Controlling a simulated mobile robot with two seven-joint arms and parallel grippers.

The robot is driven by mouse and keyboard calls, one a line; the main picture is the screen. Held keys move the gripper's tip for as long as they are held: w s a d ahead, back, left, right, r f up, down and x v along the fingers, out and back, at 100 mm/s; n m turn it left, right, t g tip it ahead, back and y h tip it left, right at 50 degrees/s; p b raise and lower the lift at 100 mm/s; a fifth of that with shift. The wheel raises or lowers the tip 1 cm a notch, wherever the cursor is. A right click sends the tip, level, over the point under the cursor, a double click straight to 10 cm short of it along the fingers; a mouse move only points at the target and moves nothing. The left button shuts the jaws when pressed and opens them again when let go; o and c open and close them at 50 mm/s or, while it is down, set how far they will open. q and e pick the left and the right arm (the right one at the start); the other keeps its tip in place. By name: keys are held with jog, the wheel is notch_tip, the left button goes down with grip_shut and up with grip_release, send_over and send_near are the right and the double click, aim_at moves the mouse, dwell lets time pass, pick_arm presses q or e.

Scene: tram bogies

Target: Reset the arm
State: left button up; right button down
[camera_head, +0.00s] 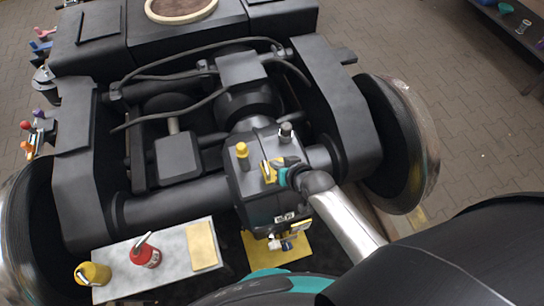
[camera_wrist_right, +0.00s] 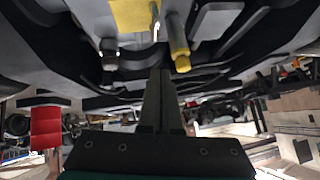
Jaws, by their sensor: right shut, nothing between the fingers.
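My right gripper (camera_head: 283,168) is over the middle of the bogie, in front of the dark gearbox (camera_head: 252,205). In the wrist view its dark fingers (camera_wrist_right: 161,75) are together, with nothing between them. In the head view the hand is small and the fingers are hard to make out. A yellow plug (camera_head: 242,150) stands on the gearbox to the left of the hand, and it also shows in the wrist view (camera_wrist_right: 179,48). A grey plug (camera_head: 285,131) stands just behind the hand. My left gripper is not in view.
A pale tray (camera_head: 128,254) at the lower left bears a red container (camera_head: 146,257), a yellow container (camera_head: 92,274) and a yellow block (camera_head: 202,247). A large wheel (camera_head: 408,145) stands at the right. Brick floor (camera_head: 450,90) is clear beyond it.

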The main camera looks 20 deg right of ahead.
jog(key=p+v, duration=0.1)
jog(key=v, duration=0.4)
jog(key=s+d+f+n+g+h+b, duration=0.1)
jog(key=s+f+g, duration=0.1)
jog(key=s+f, duration=0.6)
jog(key=s+d+f+g+b, duration=0.1)
jog(key=s+d+f+g, duration=0.1)
jog(key=s+f, duration=0.6)
jog(key=s+d+f+n+g, duration=0.1)
jog(key=s+f+g, duration=0.1)
jog(key=s+f, duration=0.3)
jog(key=s+d+f+n+g+h+b, duration=0.1)
jog(key=s+f, duration=0.5)
jog(key=s, duration=0.5)
jog(key=shift+f+g, duration=0.2)
jog(key=shift+g, duration=0.2)
